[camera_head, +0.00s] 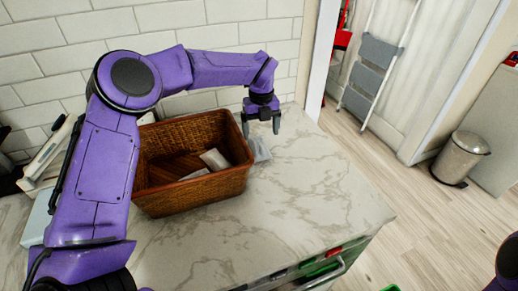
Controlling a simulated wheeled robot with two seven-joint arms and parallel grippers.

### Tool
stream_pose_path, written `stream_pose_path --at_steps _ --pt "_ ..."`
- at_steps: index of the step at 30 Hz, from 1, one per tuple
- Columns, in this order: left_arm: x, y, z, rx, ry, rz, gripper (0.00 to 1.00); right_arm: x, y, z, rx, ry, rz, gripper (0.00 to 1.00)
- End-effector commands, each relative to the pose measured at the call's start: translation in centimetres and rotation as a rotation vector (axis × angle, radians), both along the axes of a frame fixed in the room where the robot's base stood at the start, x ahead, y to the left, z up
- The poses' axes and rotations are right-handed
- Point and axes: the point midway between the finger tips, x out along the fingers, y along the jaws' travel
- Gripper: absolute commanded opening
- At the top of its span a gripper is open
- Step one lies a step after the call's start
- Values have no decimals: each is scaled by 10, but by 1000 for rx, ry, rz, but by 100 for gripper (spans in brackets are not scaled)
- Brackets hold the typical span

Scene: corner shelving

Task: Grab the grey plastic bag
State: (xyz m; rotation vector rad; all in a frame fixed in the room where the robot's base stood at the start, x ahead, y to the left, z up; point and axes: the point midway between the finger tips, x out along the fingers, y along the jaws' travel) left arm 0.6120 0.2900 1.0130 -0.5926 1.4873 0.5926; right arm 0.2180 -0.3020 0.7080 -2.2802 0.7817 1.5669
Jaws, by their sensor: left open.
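A small translucent grey bag (260,151) lies on the marble counter, against the right side of a wicker basket. My left gripper (261,132) points down just above and behind it. Its two fingers are apart with nothing between them. The gripper looks close over the bag, but I cannot tell whether it touches it. The far part of the bag may be hidden behind the fingers. My right gripper is out of view; only a purple part of mine shows at the lower right edge.
The brown wicker basket (200,191) stands left of the bag, with pale items (214,159) inside. A white tiled wall closes off the back. The marble counter (315,190) is clear to the right and front. A bin (460,158) and ladder (375,65) stand beyond on the floor.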

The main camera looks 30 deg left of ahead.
Motion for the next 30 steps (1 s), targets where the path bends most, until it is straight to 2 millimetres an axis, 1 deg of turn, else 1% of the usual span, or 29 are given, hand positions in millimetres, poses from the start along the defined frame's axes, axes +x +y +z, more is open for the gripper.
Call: stream_pose_path --at_steps 1,4,7,9,12,15,20,21,22,23,24,25,26,30 --pt "0 0 -6 0 3 -1 89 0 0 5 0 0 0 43" --pt "-1 1 -16 1 2 0 89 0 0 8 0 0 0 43" --pt "-3 4 -29 1 5 0 89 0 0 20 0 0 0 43" --pt "-3 6 -41 0 4 0 89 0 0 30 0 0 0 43" --pt "-3 6 -60 1 2 0 89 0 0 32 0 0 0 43" --pt "-2 6 -67 0 -1 0 89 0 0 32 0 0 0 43" --pt "-2 6 -68 0 -1 0 89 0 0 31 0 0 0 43" --pt "-2 6 -68 0 -1 0 82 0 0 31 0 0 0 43" --pt "-2 6 -68 0 -1 0 72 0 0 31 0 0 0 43" --pt "-2 6 -68 0 -1 0 63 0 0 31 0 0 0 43" --pt "-2 6 -68 0 -1 0 50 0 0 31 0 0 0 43" --pt "-2 6 -68 0 -1 0 40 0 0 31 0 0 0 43" --pt "-2 6 -68 0 -1 0 33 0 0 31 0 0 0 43" --pt "-2 6 -68 0 -1 0 33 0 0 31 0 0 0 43"
